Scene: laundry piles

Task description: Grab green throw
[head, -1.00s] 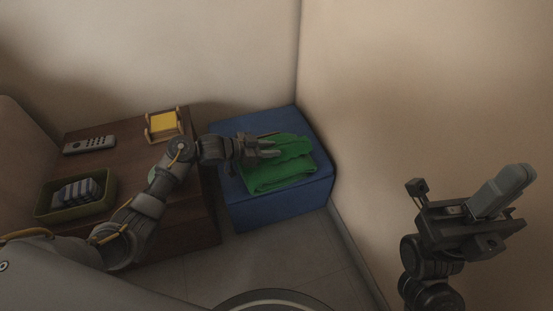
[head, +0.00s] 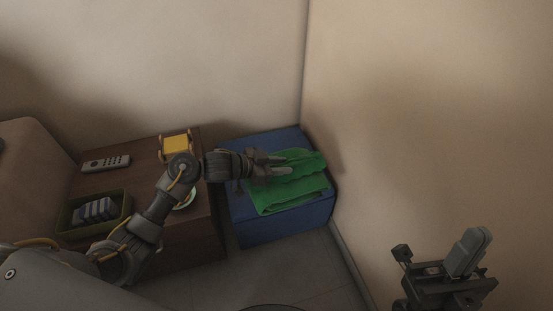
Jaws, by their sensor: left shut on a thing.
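The green throw (head: 292,193) lies folded on the blue ottoman (head: 262,228) in the corner. Its upper part is bunched and raised at the fingers of my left gripper (head: 271,165). My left gripper reaches in from the left and is shut on the throw at its upper left part; the fingers hide some of the cloth. The rest of the throw still rests on the ottoman. My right gripper (head: 469,252) is at the lower right, in front of the wall and well away from the throw. Whether its fingers are apart cannot be made out.
A dark wooden table (head: 200,236) stands left of the ottoman, partly behind my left arm. On it are a remote (head: 106,163), a green tray (head: 70,219) with striped items, and a yellow block in a holder (head: 176,145). Walls close in behind and right.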

